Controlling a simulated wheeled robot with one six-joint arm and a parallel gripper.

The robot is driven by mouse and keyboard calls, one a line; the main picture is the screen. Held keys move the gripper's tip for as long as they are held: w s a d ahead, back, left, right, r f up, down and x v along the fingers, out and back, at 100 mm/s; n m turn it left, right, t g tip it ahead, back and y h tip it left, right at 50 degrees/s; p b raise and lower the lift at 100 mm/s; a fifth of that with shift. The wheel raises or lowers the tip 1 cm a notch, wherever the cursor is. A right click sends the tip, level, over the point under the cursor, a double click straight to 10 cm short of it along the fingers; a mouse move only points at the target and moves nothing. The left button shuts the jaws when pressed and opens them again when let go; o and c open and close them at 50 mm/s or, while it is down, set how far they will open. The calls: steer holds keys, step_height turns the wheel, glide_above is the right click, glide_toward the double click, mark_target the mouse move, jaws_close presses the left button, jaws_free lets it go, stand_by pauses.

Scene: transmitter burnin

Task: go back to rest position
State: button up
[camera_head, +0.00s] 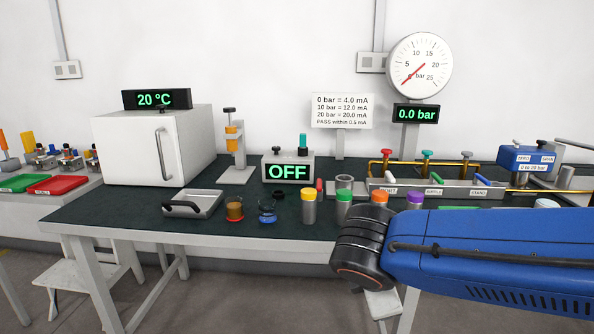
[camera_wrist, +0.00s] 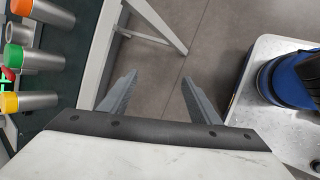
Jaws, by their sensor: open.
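My gripper (camera_wrist: 157,92) shows in the wrist view with its two grey fingers spread apart and nothing between them. It hangs over the grey floor, beside the front edge of the dark-topped workbench (camera_wrist: 68,75). In the head view my blue arm reaches in from the right across the bench's front edge. The gripper itself cannot be made out there.
The bench (camera_head: 130,212) carries a white oven (camera_head: 135,150), a tray (camera_head: 193,204), several colour-capped cylinders (camera_head: 309,208), an OFF box (camera_head: 288,168) and a valve manifold (camera_head: 440,189). A gauge (camera_head: 420,65) stands behind. Red (camera_head: 57,185) and green trays (camera_head: 20,183) sit left.

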steer(key=s+d+f+m+y, duration=0.1)
steer(key=s+d+m, duration=0.3)
steer(key=m, duration=0.5)
steer(key=s+d+f+m+g+y, duration=0.1)
steer(key=s+d+f+m+y, duration=0.1)
steer(key=s+d+m, duration=0.3)
steer(key=d+f+m, duration=0.1)
steer(key=d+m, duration=0.2)
steer(key=m, duration=0.1)
steer(key=shift+s+d+m, duration=0.2)
steer(key=shift+d+m, duration=0.15)
steer(key=shift+m, duration=0.05)
